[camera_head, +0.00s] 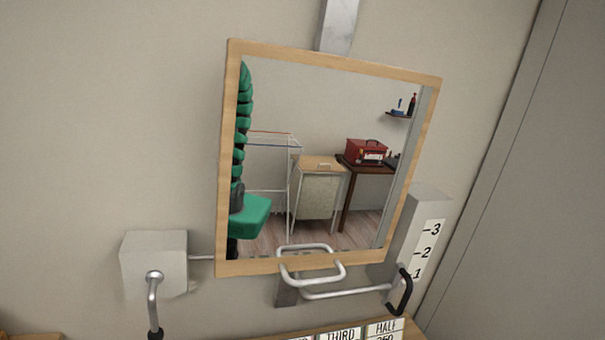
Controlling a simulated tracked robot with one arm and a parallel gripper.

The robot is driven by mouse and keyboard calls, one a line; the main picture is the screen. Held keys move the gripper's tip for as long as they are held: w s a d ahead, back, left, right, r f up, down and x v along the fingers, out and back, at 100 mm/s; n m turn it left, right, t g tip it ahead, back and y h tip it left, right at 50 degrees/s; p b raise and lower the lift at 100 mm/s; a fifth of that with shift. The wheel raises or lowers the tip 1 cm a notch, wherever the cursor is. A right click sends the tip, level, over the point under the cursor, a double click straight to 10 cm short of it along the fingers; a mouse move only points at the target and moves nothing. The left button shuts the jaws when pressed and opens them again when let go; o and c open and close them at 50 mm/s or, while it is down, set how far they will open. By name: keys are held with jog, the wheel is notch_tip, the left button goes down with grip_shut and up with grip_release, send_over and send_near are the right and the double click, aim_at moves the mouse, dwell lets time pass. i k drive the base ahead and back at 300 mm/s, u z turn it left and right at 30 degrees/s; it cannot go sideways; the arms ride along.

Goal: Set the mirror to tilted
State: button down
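The mirror (229,150) has a pale wooden frame and hangs on the wall in the middle of the view. It looks slanted in the picture; I cannot tell how far it leans from the wall. A bent metal loop handle (310,265) is at its lower edge. On the right, a grey box (428,205) carries a scale marked 1, 2, 3, with a black-gripped lever (405,290) near the 1. On the left, a grey box (152,258) has a metal crank (153,300) hanging down. My gripper is not in view.
A metal strip (338,25) runs up the wall above the mirror. Below is a wooden edge with labels (340,334) reading THIRD and HALF. A grey panel (530,180) stands on the right. The chair, cabinet and red toolbox are reflections in the glass.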

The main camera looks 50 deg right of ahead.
aim_at(320, 153)
jog(key=z, duration=0.05)
jog(key=k, duration=1.25)
jog(key=u, duration=0.2)
jog(key=i, duration=1.8)
jog(key=z, duration=0.6)
